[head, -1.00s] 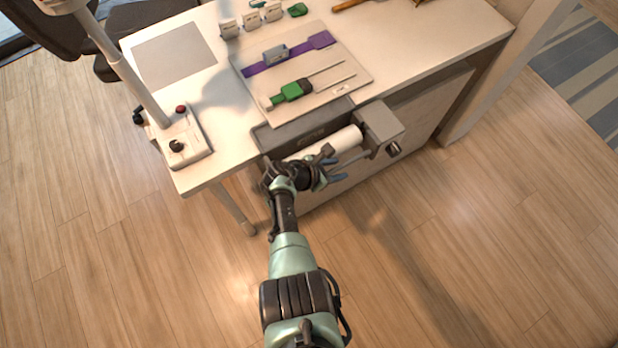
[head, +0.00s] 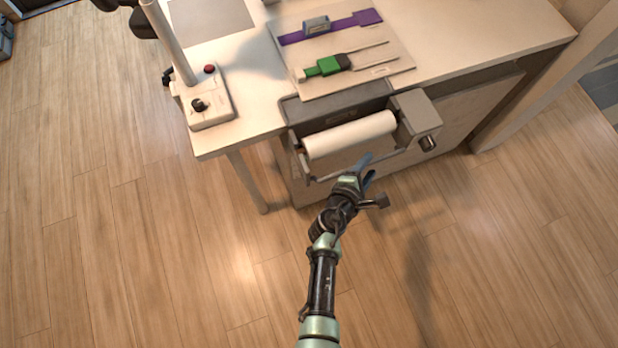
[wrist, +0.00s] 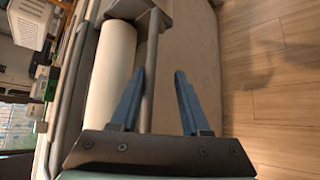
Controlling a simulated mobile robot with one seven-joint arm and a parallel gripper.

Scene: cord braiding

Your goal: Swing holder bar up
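The holder bar (head: 390,156) is a thin grey rod low in front of a white roll (head: 350,134) at the front of the desk. In the wrist view the holder bar (wrist: 152,50) runs lengthwise beside the white roll (wrist: 110,75). My gripper (head: 368,168) is at the bar, right of its middle. In the wrist view my gripper (wrist: 160,72) has its two blue fingers apart, and the bar shows between them, closer to the left finger. I cannot tell whether that finger touches it. My gripper hides part of the bar in the head view.
A grey box with a dark knob (head: 419,116) stands at the roll's right end. The desk (head: 265,95) carries a board (head: 380,47) with purple and green tools, and a white stand base (head: 208,105) at left. The wooden floor (head: 480,240) in front is clear.

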